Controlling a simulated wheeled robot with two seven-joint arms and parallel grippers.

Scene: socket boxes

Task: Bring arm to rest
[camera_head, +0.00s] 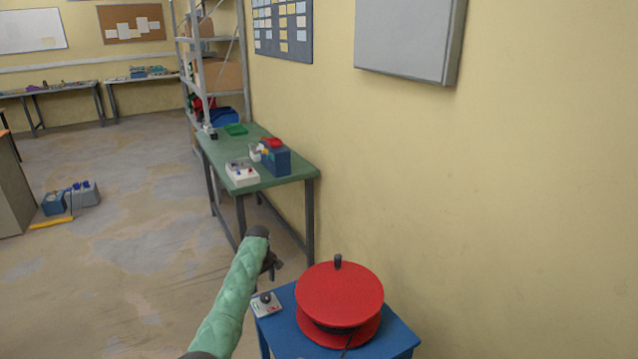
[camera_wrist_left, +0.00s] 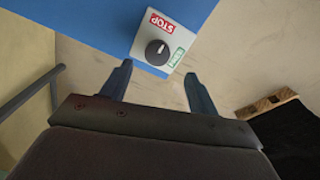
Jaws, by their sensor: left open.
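My left arm, in a green sleeve, reaches in from the bottom of the head view. Its gripper (camera_head: 270,264) hangs beside the left edge of a small blue table (camera_head: 290,333). In the left wrist view the left gripper (camera_wrist_left: 158,82) is open, with nothing between its fingers. A white switch box (camera_head: 266,304) with a black knob sits on the table's left corner. In the left wrist view the switch box (camera_wrist_left: 178,33) shows red STOP and green labels, just beyond the fingertips and apart from them. My right gripper is not in view.
A red cable reel (camera_head: 340,293) stands on the blue table, right of the gripper. A green workbench (camera_head: 290,179) with boxes is along the wall behind. Open floor (camera_head: 120,260) lies to the left. A wooden pallet (camera_wrist_left: 266,103) shows in the wrist view.

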